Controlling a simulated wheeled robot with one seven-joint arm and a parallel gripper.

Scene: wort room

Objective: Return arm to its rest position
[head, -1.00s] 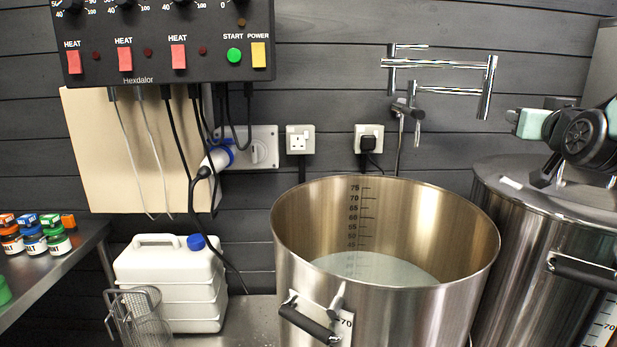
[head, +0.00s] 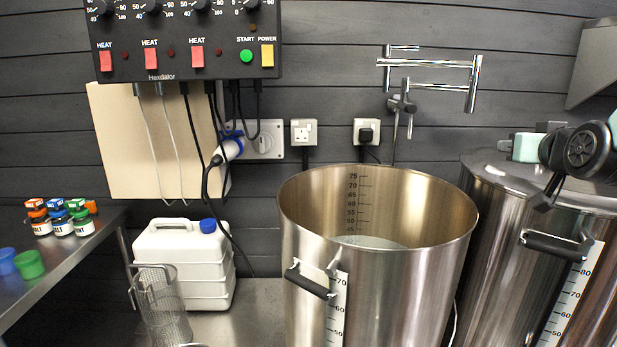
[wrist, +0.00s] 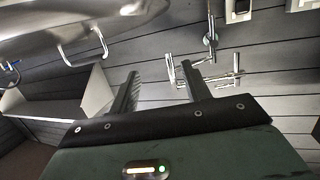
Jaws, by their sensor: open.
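My gripper (wrist: 160,68) shows in the wrist view with its two dark fingers spread apart and nothing between them. Past the fingers are the wall tap and the dark plank wall, seen upside down. In the head view, part of my arm (head: 592,150), black with pale green, is at the right edge in front of the right steel vessel's lid.
An open steel kettle (head: 400,290) holding liquid stands at centre right, beside a lidded steel vessel (head: 490,230). A folding tap (head: 430,64) is on the wall. A control panel (head: 200,62), white canister (head: 180,265), mesh basket (head: 165,310) and jar shelf (head: 60,265) are left.

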